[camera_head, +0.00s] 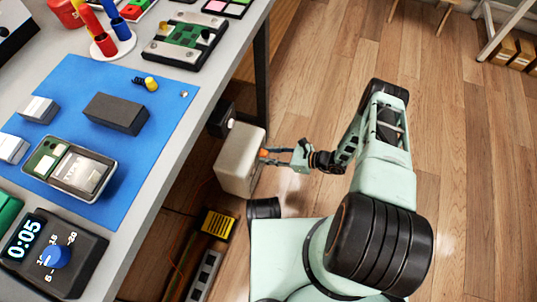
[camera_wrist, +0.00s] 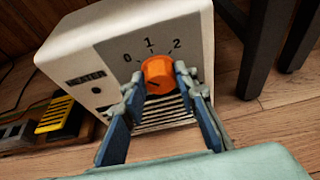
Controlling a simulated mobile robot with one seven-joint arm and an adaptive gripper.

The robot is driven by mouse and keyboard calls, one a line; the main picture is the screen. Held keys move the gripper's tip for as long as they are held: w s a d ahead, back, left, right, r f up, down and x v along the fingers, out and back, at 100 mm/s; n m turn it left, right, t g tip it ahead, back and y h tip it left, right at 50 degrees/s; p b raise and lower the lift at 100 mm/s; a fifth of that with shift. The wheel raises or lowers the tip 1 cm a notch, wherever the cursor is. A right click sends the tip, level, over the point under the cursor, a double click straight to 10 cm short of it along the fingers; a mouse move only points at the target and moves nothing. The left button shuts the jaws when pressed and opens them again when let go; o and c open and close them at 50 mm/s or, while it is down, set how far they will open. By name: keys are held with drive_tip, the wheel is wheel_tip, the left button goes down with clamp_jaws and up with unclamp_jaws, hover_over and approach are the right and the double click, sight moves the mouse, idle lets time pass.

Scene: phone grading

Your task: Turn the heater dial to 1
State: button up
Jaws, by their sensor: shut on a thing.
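The heater (camera_head: 238,160) is a cream box on the floor under the table's edge, and it fills the middle of the wrist view (camera_wrist: 95,62). Its orange dial (camera_wrist: 157,75) sits on the front panel below the printed marks 0, 1 and 2, with 1 straight above it. A small dark mark shows on the dial's lower left, but I cannot tell clearly which number it points to. My gripper (camera_wrist: 161,86) is shut on the dial, one finger on each side. In the head view my gripper (camera_head: 272,156) reaches the heater's right face.
A workbench with a blue mat (camera_head: 143,178) stands at left, holding a dark box (camera_head: 115,114), a tray (camera_head: 72,170) and a timer (camera_head: 52,255). A yellow-and-black box (camera_head: 216,225) and a power strip (camera_head: 204,274) lie below the heater.

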drive_tip(key=m+g, duration=0.1)
drive_tip(key=m, duration=0.1)
drive_tip(key=shift+w+m+g+y, duration=0.15)
drive_tip(key=shift+m+g+y, duration=0.15)
drive_tip(key=shift+f+m+g+y, duration=0.1)
drive_tip(key=shift+m+g+y, duration=0.7)
drive_tip(key=shift+m, duration=0.8)
drive_tip(key=o, duration=1.1)
drive_tip(key=shift+o, duration=0.2)
drive_tip(key=shift+d, duration=0.1)
drive_tip(key=w+v, duration=0.1)
drive_tip(key=v, duration=1.1)
drive_tip(key=shift+s, duration=0.35)
